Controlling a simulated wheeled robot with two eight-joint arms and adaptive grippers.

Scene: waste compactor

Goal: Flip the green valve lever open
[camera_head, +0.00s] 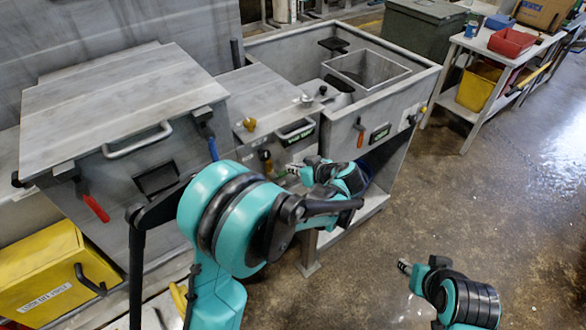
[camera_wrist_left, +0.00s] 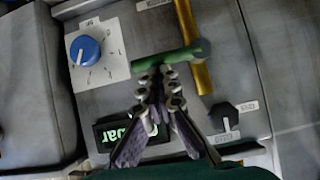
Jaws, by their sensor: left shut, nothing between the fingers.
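The green valve lever (camera_wrist_left: 172,60) lies nearly level across the wrist view, its right end at an upright brass pipe (camera_wrist_left: 198,55). My left gripper (camera_wrist_left: 161,72) is shut and empty, with its fingertips right at the lever's lower edge; I cannot tell whether they touch. In the head view, my left gripper (camera_head: 291,170) is at the front panel of the compactor, beside the brass fitting (camera_head: 267,162). The lever is small and mostly hidden there by my arm. My right gripper (camera_head: 404,267) is over open floor at lower right, apart from the machine; its finger gap is unclear.
The wrist view shows a blue knob (camera_wrist_left: 85,50), a black knob (camera_wrist_left: 223,116) and a lit display (camera_wrist_left: 125,132) around the lever. A red-handled lever (camera_head: 95,207) and an orange-handled lever (camera_head: 360,137) hang on the machine's front.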

